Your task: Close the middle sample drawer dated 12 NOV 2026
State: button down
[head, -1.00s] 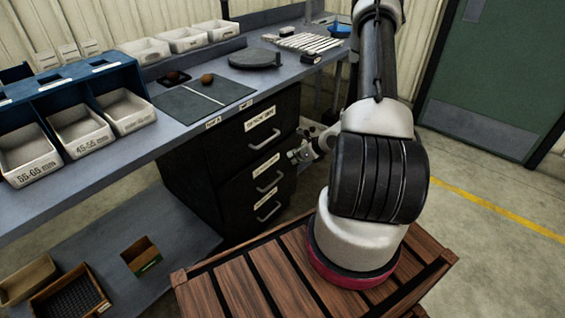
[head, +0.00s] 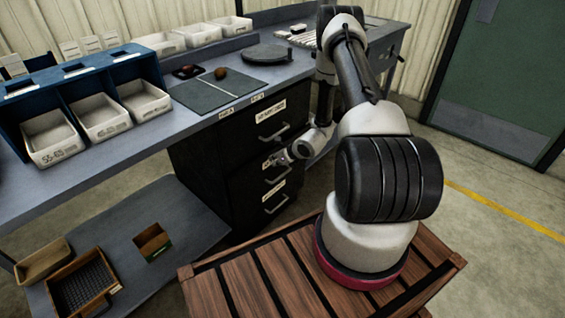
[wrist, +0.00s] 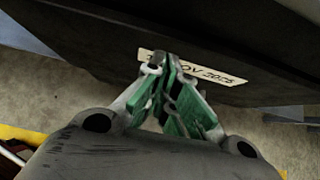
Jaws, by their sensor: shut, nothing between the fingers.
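The black drawer unit (head: 212,165) stands under the bench, with labelled drawers and metal bar handles. The middle drawer (head: 252,180) has its handle (head: 275,179) below its label; whether its front stands out from the others is hard to tell. The fingers hide part of the date; "OV" and a blurred year show. Contact is not clear.
The top drawer handle (head: 274,133) is above my gripper and the bottom drawer handle (head: 276,204) below it. The bench top (head: 190,104) overhangs the unit. A wooden slatted platform (head: 250,275) is in front. Open floor (head: 490,170) is at right.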

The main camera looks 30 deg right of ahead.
aim_at(267, 156)
jog(key=shift+w+a, duration=0.15)
jog(key=shift+w, duration=0.3)
jog(key=shift+w+a+r, duration=0.1)
jog(key=shift+w+a, duration=0.1)
jog(key=shift+w, duration=0.45)
jog(key=shift+w+a, duration=0.2)
jog(key=shift+w, duration=0.4)
